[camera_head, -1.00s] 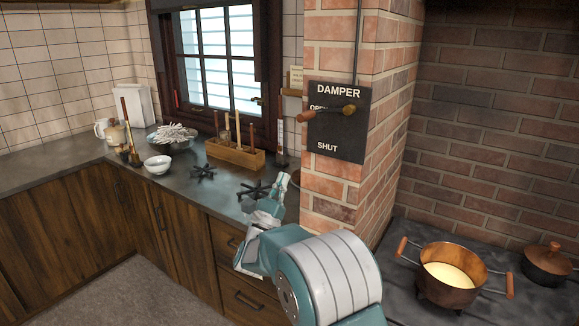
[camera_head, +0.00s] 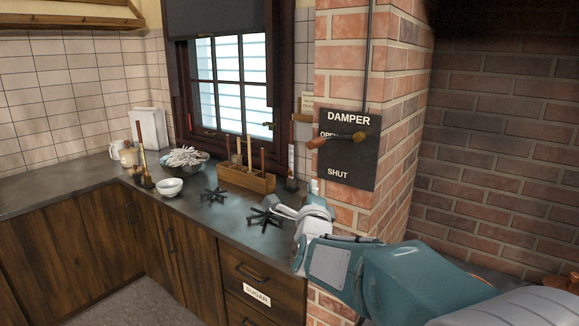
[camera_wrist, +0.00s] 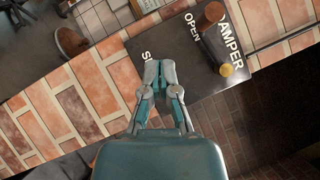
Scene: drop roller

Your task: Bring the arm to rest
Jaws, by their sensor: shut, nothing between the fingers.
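My gripper (camera_wrist: 159,75) is shut and empty, its two fingertips together in the wrist view. In the head view my arm reaches in from the lower right and folds near the brick column; the fingertips cannot be made out clearly there. In the wrist view the gripper shows in front of the brick column and the edge of the black damper plate (camera_wrist: 185,70). The plate also shows in the head view (camera_head: 346,172), on the column above my arm. Its wooden-handled lever (camera_head: 335,138) lies about level beside the word OPEN, apart from my gripper.
The brick column (camera_head: 402,120) stands close behind my arm. A drawer is labelled SUGAR (camera_head: 257,294).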

